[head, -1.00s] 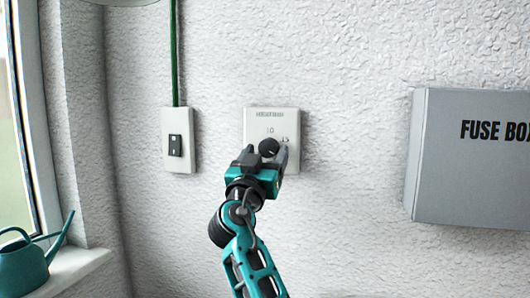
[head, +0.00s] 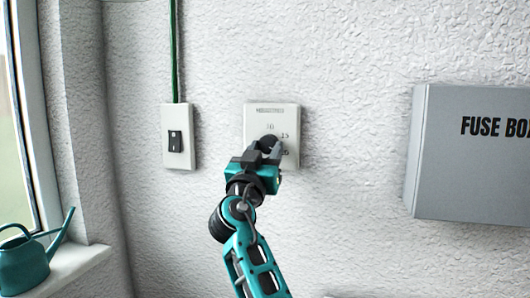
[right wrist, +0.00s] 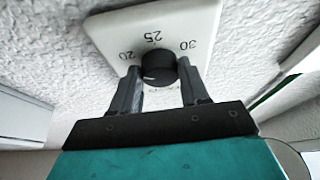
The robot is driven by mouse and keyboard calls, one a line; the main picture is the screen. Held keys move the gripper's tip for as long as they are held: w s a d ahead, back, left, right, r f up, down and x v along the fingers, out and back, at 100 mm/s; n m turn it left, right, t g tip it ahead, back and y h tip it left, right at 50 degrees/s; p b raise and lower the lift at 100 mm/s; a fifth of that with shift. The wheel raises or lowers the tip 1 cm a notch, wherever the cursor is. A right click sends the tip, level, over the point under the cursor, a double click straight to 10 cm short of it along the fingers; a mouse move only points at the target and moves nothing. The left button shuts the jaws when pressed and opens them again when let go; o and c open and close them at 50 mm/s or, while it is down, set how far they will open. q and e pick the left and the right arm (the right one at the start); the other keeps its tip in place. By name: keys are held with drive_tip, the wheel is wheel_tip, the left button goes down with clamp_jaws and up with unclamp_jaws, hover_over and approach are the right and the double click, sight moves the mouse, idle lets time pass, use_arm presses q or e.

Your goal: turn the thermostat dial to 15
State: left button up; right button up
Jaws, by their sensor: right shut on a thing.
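In the right wrist view, where the plate is upside down, the gripper (right wrist: 158,76) is shut on the dial (right wrist: 158,65), one finger on each side. A pale mark on the dial points lower left there, below the 20. The left finger covers that side, so the exact number is unclear. My left gripper is not in view.
A wall switch (head: 175,141) with a green cable (head: 174,55) is left of the thermostat. A grey fuse box (head: 470,165) juts out at the right. A teal watering can (head: 24,268) stands on the window sill (head: 85,262). The wall between is clear.

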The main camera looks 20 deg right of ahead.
drive_tip(key=shift+n, duration=0.4)
drive_tip(key=n+t+y+p, duration=0.1)
drive_tip(key=n+y, duration=0.1)
drive_tip(key=n, duration=0.2)
drive_tip(key=shift+s+d, duration=0.1)
drive_tip(key=shift+d, duration=0.05)
drive_tip(key=n+y, duration=0.2)
drive_tip(key=n, duration=0.1)
drive_tip(key=shift+d+r+n+t, duration=0.1)
drive_tip(key=shift+n+t, duration=0.2)
drive_tip(key=shift+n, duration=0.1)
drive_tip(key=n+y, duration=0.1)
drive_tip(key=n, duration=0.2)
drive_tip(key=n+y, duration=0.2)
drive_tip(key=n, duration=0.2)
drive_tip(key=shift+s+d+r+p, duration=0.1)
drive_tip(key=shift+s+d+p, duration=0.05)
drive_tip(key=shift+p, duration=0.25)
drive_tip(key=shift+n+g+y, duration=0.4)
drive_tip(key=o, duration=1)
drive_tip(key=shift+o, duration=0.2)
drive_tip(key=shift+s, duration=0.1)
